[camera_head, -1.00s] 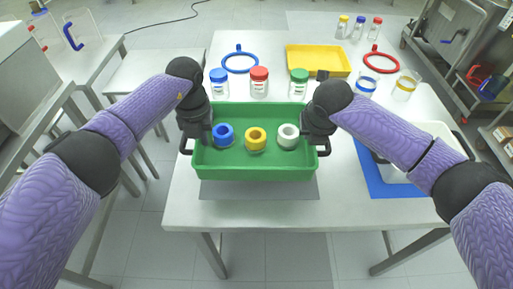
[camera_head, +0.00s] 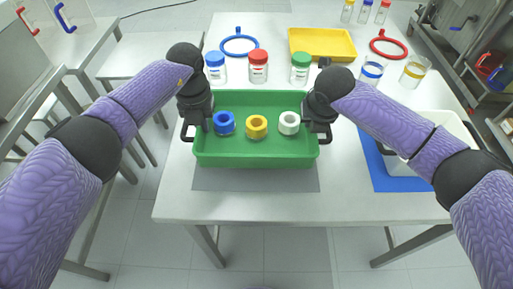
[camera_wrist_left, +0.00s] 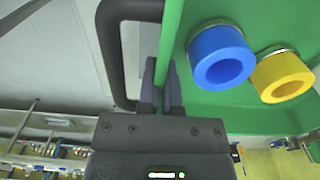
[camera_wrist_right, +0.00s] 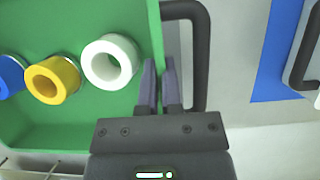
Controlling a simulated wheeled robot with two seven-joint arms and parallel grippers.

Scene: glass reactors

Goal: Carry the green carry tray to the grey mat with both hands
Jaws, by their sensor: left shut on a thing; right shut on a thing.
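The green carry tray (camera_head: 255,158) is level between my two arms in the head view. It carries three ring-topped pieces: blue (camera_head: 224,123), yellow (camera_head: 256,126) and white (camera_head: 289,123). My left gripper (camera_wrist_left: 161,78) is shut on the tray's left wall beside its black handle (camera_wrist_left: 108,50). My right gripper (camera_wrist_right: 160,78) is shut on the right wall beside the other black handle (camera_wrist_right: 205,50). The grey mat (camera_head: 255,181) shows on the table in front of and below the tray; the tray hides the rest. I cannot tell whether the tray touches it.
Three capped bottles, blue (camera_head: 215,70), red (camera_head: 258,68) and green (camera_head: 300,68), stand just behind the tray. A yellow tray (camera_head: 322,43) lies farther back. The front table strip is clear.

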